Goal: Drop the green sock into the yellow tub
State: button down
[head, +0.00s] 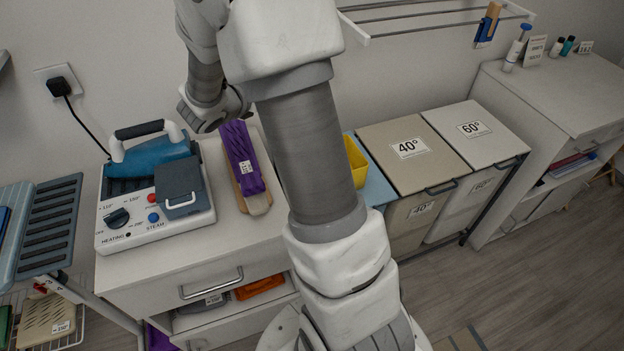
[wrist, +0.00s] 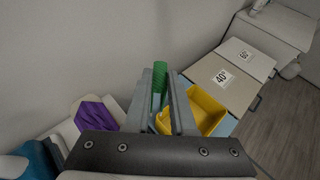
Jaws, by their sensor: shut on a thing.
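The green sock (wrist: 159,80) shows as a narrow strip between the two fingers of my gripper (wrist: 161,82) in the wrist view. My gripper is shut on it. The yellow tub (wrist: 207,118) is open-topped and lies just right of and beyond the fingers in that view; the right finger covers part of it. In the head view only a strip of the yellow tub (head: 356,162) shows behind my arm, on a light blue surface. My gripper and the sock are hidden in the head view. I cannot tell how high the sock is above the tub.
A purple cloth (head: 241,157) lies on a small board left of my arm. A steam iron station (head: 155,190) stands further left on the cabinet. Lidded bins marked 40° (head: 412,160) and 60° (head: 477,133) stand right of the tub. A drying rail (head: 430,22) hangs above.

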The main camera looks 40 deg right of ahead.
jog(key=s+d+f+m+g+b, duration=0.3)
jog(key=d+f+m+g+b, duration=0.1)
jog(key=f+b, duration=0.4)
jog(key=s+d+f+m+g+h+b, duration=0.1)
jog(key=s+d+f+m+g+b, duration=0.2)
jog(key=d+f+m+g+b, duration=0.2)
jog(key=d+f+g+b, duration=0.1)
jog(key=d+f+b, duration=0.2)
jog(key=f, duration=0.3)
jog(key=shift+s+d+b, duration=0.35)
jog(key=shift+d+b, duration=0.05)
jog(key=shift+b, duration=0.25)
jog(key=c, duration=0.7)
grip_release()
jog(key=p+v, duration=0.4)
jog(key=v, duration=1.3)
jog(key=shift+w+a, duration=0.15)
jog(key=shift+a, duration=0.05)
